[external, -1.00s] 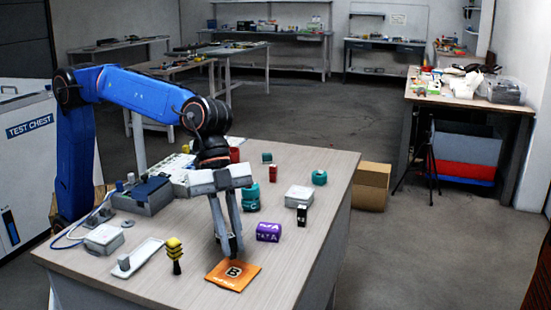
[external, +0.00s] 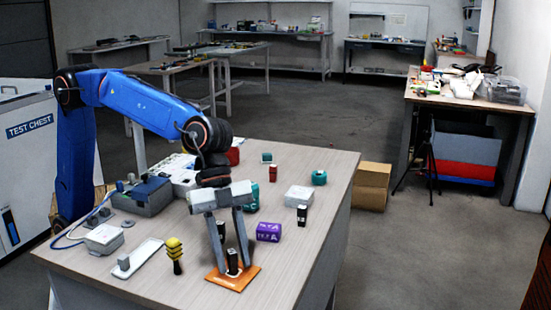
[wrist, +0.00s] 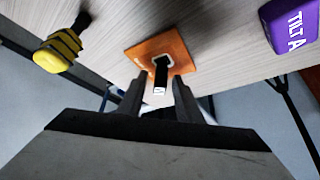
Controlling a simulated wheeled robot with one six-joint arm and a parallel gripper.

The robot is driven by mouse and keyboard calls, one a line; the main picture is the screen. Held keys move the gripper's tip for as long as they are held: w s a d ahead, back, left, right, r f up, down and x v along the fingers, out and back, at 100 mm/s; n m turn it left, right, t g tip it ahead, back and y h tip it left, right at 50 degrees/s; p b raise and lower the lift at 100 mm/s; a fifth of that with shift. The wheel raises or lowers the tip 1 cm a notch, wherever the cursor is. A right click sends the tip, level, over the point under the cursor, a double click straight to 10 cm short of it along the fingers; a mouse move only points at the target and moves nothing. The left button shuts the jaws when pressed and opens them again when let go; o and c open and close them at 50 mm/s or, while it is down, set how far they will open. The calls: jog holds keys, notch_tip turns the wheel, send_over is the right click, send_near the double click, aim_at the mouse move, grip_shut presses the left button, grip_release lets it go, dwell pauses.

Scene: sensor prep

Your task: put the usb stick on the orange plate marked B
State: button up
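The usb stick (external: 232,262) is a small black stick standing upright on the orange plate (external: 218,280), over its B mark. In the wrist view the stick (wrist: 161,70) shows a pale end and stands on the plate (wrist: 143,58). My gripper (external: 232,268) is open above the plate, its fingers apart on either side of the stick. In the wrist view a gap shows between the stick and each finger of my gripper (wrist: 160,92). The stick covers most of the B mark.
A yellow-and-black part (external: 174,254) stands left of the plate. A purple block (external: 268,232) lies to the right, with another black stick (external: 301,215) and a white box (external: 298,197) beyond. A white tray (external: 134,260) lies farther left. The front right of the table is clear.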

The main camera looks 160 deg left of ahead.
jog(key=shift+r, duration=0.1)
jog(key=v, duration=1.2)
jog(key=shift+d, duration=0.1)
